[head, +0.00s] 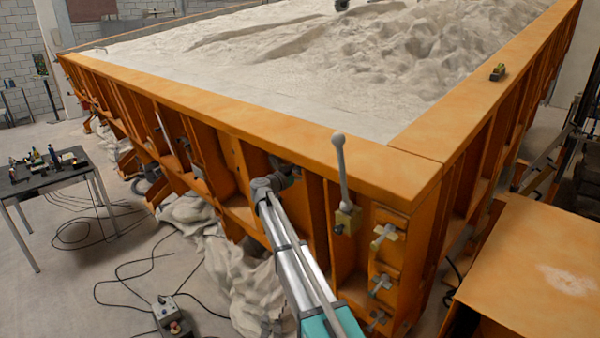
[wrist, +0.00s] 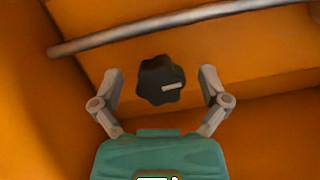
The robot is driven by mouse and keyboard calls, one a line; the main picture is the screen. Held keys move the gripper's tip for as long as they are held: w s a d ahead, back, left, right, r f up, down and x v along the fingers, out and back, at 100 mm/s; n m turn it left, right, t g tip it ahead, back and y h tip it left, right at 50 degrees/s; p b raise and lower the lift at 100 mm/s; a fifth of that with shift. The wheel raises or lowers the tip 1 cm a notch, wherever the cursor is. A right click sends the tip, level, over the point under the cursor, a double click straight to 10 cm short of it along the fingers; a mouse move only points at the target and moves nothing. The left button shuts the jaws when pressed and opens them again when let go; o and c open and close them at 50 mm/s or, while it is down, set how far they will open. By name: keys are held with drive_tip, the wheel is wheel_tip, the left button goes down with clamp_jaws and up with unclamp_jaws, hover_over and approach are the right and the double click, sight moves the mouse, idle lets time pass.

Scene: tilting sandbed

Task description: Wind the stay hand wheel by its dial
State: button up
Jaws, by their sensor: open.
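A black lobed hand wheel (wrist: 161,80) with a pale bar-shaped mark on its face shows in the wrist view, against the orange steel frame (wrist: 225,60). My gripper (wrist: 160,71) is open, with one finger on each side of the wheel. Gaps show between both fingers and the wheel, so it does not look gripped. I cannot make out a dial scale. In the head view my arm reaches into a bay of the orange frame (head: 240,115); the wheel and the fingertips are hidden there.
A grey rod (wrist: 180,25) crosses above the wheel. A ball-topped lever (head: 341,170) and several clamp handles (head: 382,235) stand right of my arm. An equipment table (head: 50,180) is at left. A control box (head: 170,315) and cables lie on the floor.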

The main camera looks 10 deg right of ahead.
drive_tip(key=c, duration=1.1)
drive_tip(key=shift+c, duration=0.2)
drive_tip(key=shift+m, duration=0.3)
drive_tip(key=m+t, duration=0.1)
drive_tip(key=m, duration=0.2)
drive_tip(key=shift+y+b, duration=0.3)
drive_tip(key=m+t+b, duration=0.1)
drive_tip(key=m, duration=0.4)
drive_tip(key=shift+a, duration=0.1)
drive_tip(key=m+t+b, duration=0.1)
drive_tip(key=m, duration=0.4)
drive_tip(key=shift+r, duration=0.1)
drive_tip(key=shift+r+m+t+h+b, duration=0.1)
drive_tip(key=shift+m+t+h+b, duration=0.2)
drive_tip(key=shift+m, duration=0.9)
drive_tip(key=shift+m+t+h+b, duration=0.1)
drive_tip(key=shift+m+b, duration=0.25)
drive_tip(key=shift+m, duration=0.85)
